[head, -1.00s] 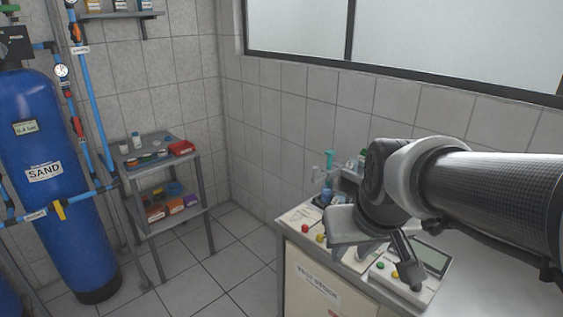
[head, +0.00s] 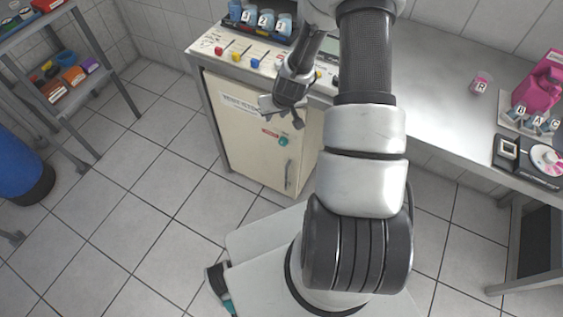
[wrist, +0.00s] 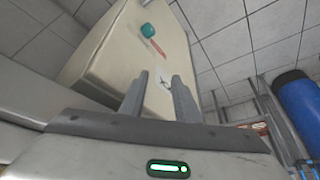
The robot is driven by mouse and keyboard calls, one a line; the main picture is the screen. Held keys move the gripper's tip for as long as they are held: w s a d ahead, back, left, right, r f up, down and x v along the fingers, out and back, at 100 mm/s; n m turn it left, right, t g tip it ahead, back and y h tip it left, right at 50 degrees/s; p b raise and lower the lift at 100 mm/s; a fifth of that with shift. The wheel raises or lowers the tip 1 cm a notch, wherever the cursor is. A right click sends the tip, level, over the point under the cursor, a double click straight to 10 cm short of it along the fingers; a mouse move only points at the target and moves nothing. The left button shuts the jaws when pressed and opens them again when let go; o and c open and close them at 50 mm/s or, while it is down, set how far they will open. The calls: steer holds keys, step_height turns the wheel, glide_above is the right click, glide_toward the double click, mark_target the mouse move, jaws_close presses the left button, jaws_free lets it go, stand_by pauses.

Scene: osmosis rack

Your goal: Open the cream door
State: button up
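The cream door (head: 237,133) is the front of a low cabinet under the counter, and it looks closed in the head view. It has a dark vertical handle (head: 288,175) low near its right edge, a green round knob (head: 283,141), a red label and a white label. My gripper (head: 281,114) is in front of the door's upper part, above the knob and handle. In the wrist view the door (wrist: 125,45) shows tilted with its green knob (wrist: 148,31). My gripper's two fingers (wrist: 160,78) are apart with nothing held between them.
The counter (head: 420,100) above the cabinet carries a panel with coloured buttons (head: 237,57), blue-labelled bottles (head: 265,20) and a pink item (head: 540,80). A grey shelf rack (head: 95,85) and a blue tank (head: 22,170) stand at left. The tiled floor (head: 150,190) before the door is clear.

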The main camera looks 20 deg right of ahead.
step_height(320, 180, down, 11)
steer(key=s+d+m+b, duration=0.1)
steer(key=s, duration=0.2)
steer(key=m+h+b, duration=0.1)
steer(key=b, duration=0.1)
glide_toward(286, 173)
steer(key=shift+g, duration=0.5)
steer(key=b+x, duration=0.1)
steer(key=x, duration=0.3)
steer(key=b+x, duration=0.1)
steer(key=x, duration=0.3)
steer(key=b+x, duration=0.1)
steer(key=x, duration=0.2)
steer(key=shift+w+d+f, duration=0.1)
steer(key=shift+w+f, duration=0.15)
steer(key=shift+w, duration=0.2)
jaws_close()
